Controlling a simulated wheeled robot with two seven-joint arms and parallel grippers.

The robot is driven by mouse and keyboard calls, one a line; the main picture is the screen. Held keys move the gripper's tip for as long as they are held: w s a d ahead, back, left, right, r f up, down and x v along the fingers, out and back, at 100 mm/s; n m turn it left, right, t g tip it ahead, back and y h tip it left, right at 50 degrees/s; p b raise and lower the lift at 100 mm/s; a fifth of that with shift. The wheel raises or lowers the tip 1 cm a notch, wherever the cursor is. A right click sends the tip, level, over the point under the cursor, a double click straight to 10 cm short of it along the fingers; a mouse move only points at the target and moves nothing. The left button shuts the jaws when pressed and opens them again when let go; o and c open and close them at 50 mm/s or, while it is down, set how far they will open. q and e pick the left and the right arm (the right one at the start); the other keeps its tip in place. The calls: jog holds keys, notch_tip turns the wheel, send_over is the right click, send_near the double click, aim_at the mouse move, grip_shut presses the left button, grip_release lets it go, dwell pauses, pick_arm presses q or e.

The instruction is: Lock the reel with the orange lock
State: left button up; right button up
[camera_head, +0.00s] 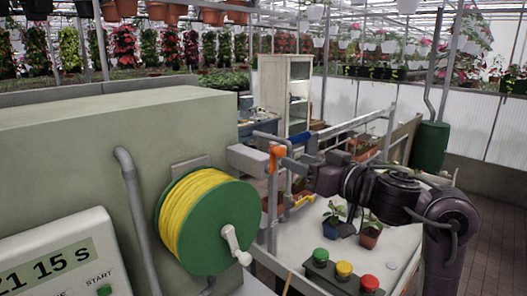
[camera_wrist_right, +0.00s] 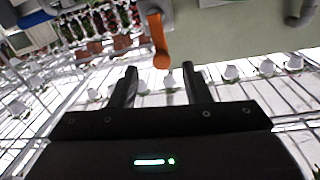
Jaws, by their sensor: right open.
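The reel (camera_head: 208,220), with a green face, yellow windings and a white crank, is mounted on the side of a grey-green box. The orange lock (camera_head: 276,156) is a small lever on a grey bracket right of the reel. It also shows in the right wrist view (camera_wrist_right: 157,40), its rounded end pointing down toward the gap between my fingertips. My right gripper (camera_head: 291,165) is just right of the lock in the head view. In the right wrist view its fingers (camera_wrist_right: 159,69) are apart, with nothing clearly held between them. My left gripper is out of view.
A grey-green box (camera_head: 90,140) with a grey pipe fills the left. A timer panel (camera_head: 62,262) is at lower left. Potted plants (camera_head: 370,232) and a button box (camera_head: 342,272) sit on the white table below my right arm. Metal rails run near the gripper.

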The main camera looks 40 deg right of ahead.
aim_at(283, 153)
jog(key=shift+w+r+p, duration=0.35)
jog(key=shift+r+p, duration=0.05)
jog(key=shift+r, duration=0.15)
jog(key=w, duration=0.2)
jog(key=shift+w+p, duration=0.35)
jog(key=shift+w, duration=0.05)
jog(key=shift+w+f, duration=0.15)
jog(key=shift+w, duration=1.45)
jog(key=c, duration=0.3)
jog(key=shift+a, duration=0.1)
grip_shut()
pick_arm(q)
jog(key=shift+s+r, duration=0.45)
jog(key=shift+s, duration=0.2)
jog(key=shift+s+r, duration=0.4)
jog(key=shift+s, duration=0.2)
pick_arm(e)
jog(key=shift+f, duration=0.1)
